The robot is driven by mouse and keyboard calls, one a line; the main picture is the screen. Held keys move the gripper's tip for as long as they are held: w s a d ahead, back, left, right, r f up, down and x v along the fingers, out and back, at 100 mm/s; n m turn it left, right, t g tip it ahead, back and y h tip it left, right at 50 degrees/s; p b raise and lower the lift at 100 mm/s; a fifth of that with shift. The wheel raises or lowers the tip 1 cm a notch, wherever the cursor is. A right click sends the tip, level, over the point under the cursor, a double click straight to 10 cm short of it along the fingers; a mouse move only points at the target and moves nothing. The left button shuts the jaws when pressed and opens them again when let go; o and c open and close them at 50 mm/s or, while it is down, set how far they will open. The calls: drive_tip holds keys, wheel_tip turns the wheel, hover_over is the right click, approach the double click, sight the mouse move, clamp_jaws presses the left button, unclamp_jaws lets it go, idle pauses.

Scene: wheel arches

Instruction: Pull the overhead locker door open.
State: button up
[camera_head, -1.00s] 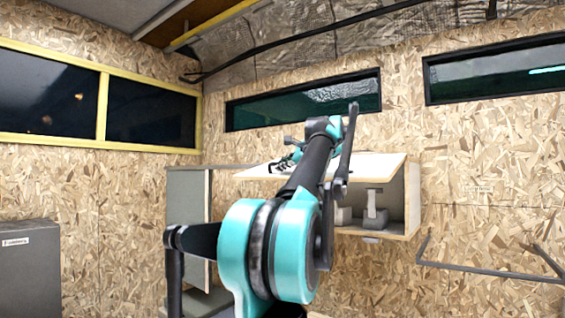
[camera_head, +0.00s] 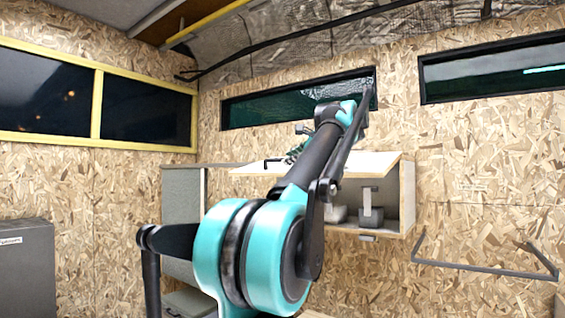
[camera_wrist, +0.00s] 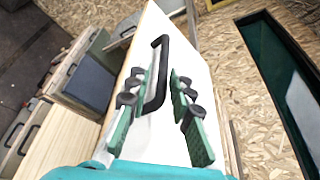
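The locker door (camera_head: 375,162) is a pale panel, raised and sloping outward from the top of the locker (camera_head: 408,195), whose front stands open below it. In the wrist view the white door face (camera_wrist: 185,50) fills the middle. Its black bar handle (camera_wrist: 164,70) lies between my gripper's (camera_wrist: 157,80) two green-padded fingers in the picture, with gaps on both sides. I cannot tell how deep the handle sits between them. My gripper is open. In the head view the handle (camera_head: 268,162) shows left of my gripper, which is partly hidden by my arm.
Grey objects (camera_head: 370,210) stand inside the locker. A grey cabinet (camera_head: 183,215) is at its left. A black wall rail (camera_head: 480,268) juts out at the right. A dark window (camera_head: 300,100) is above the door, and a grey box (camera_head: 25,265) stands at far left.

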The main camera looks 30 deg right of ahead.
drive_tip(key=shift+v, duration=2.3)
drive_tip(key=r+v, duration=0.1)
drive_tip(key=v, duration=1.9)
drive_tip(key=shift+w+d, duration=0.2)
drive_tip(key=shift+d, duration=0.05)
